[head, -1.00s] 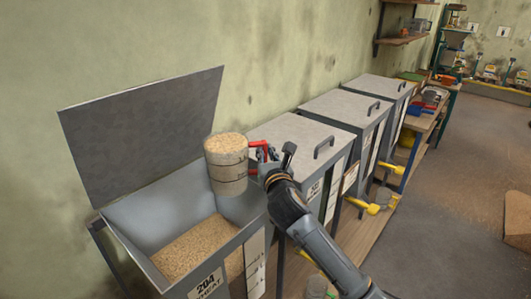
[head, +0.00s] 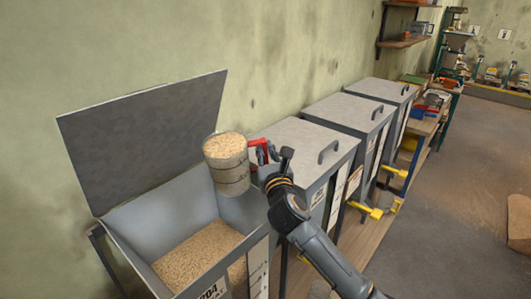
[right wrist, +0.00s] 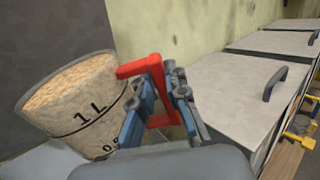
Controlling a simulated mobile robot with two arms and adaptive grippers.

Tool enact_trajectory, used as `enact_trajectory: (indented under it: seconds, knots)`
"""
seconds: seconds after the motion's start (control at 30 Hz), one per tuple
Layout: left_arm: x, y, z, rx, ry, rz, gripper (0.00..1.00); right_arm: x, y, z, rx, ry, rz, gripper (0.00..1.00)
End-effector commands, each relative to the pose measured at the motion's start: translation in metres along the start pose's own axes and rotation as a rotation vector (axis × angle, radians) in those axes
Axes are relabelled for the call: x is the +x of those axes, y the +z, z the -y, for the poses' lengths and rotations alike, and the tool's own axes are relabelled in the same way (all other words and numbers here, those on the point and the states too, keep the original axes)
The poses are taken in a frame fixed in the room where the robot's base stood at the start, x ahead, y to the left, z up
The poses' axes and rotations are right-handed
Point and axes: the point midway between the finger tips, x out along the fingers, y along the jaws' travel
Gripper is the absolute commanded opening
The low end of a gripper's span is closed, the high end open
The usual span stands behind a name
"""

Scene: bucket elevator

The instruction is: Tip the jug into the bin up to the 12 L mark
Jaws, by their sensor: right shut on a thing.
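A clear jug (head: 229,172) full of pale grain hangs over the open bin (head: 160,212), slightly tilted. In the right wrist view the jug (right wrist: 88,118) shows a 1 L mark, with grain above that line. My right gripper (head: 265,155) is shut on the jug's red handle (right wrist: 153,72); its fingers (right wrist: 163,105) lie on both sides of the handle. The bin, its lid (head: 145,140) raised against the wall, holds a bed of grain (head: 205,255). A pale scale strip (head: 258,270) runs down its front; its marks are too small to read. My left gripper is not in view.
Closed bins with grey lids (head: 302,143) and dark handles stand in a row to the right. Yellow fittings (head: 366,210) stick out from their fronts. A bench (head: 425,125) with boxes stands beyond, and a wall shelf (head: 405,42) hangs above. Floor on the right is open.

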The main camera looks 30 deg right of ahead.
Motion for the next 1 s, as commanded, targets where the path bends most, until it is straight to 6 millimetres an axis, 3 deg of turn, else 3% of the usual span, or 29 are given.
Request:
enact_trajectory:
  seconds: [0.1,0.43,1.0]
  knots:
    - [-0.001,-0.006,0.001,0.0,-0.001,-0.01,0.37,0.0,0.008,0.0,-0.015,0.001,0.03,0.0]
    - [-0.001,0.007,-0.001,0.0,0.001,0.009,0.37,0.0,0.016,0.0,-0.068,0.002,0.082,0.0]
    - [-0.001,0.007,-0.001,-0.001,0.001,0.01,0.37,-0.005,0.027,-0.005,-0.179,0.002,0.191,0.0]
